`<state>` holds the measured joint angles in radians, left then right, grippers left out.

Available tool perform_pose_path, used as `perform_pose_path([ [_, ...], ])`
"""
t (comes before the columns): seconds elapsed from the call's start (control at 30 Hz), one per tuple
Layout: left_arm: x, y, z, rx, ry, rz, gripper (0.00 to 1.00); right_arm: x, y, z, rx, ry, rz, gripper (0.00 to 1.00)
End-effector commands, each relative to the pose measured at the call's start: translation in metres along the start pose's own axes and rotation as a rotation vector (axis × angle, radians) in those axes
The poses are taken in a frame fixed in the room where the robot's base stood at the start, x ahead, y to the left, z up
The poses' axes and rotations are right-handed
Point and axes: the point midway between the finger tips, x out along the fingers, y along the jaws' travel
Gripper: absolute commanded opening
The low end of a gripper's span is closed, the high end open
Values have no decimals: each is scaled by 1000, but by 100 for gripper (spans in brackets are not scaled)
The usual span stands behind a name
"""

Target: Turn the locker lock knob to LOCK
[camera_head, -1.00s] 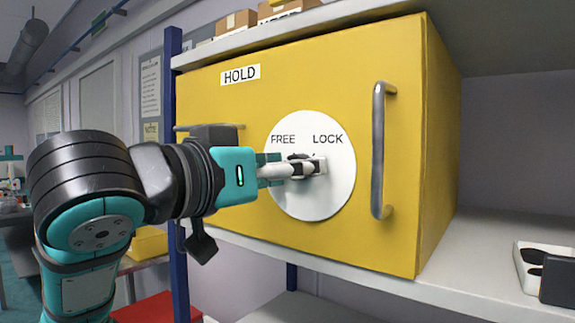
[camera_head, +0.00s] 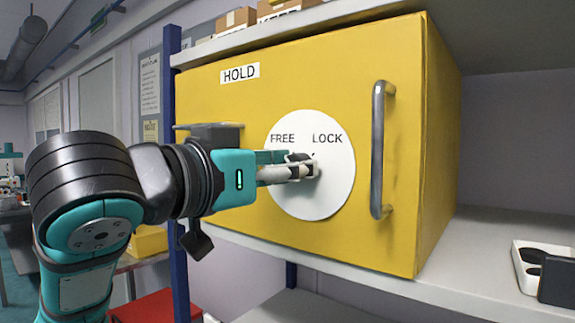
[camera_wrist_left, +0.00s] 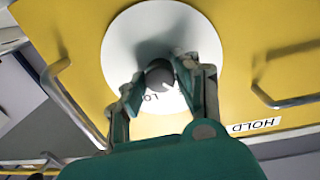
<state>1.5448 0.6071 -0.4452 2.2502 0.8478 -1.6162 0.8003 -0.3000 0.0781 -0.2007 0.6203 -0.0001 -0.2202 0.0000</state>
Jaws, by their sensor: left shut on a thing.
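The yellow locker (camera_head: 300,85) stands on a shelf with a HOLD label (camera_head: 239,73) on its front. A white round dial plate (camera_head: 335,185) on the front reads FREE at upper left and LOCK at upper right. My left gripper (camera_head: 305,168) reaches in from the left and is shut on the lock knob at the plate's middle. The grey knob (camera_wrist_left: 159,75) shows between both fingers in the left wrist view. A small dark mark by the knob points up and right, toward LOCK. The fingers hide most of the knob in the head view. My right gripper is not in view.
A vertical metal handle (camera_head: 378,150) stands out on the locker's right side. Another handle (camera_head: 210,126) is partly behind my left wrist. A white tray with dark items (camera_head: 530,268) lies on the shelf at right.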

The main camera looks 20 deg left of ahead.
Motion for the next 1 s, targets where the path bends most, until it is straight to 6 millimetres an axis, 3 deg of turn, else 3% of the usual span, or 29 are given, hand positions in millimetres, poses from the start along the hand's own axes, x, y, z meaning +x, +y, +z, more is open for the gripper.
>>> perform_pose_path([
  [1.0, 0, 0, -5, 922, -39, -4, 0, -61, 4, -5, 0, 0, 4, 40],
])
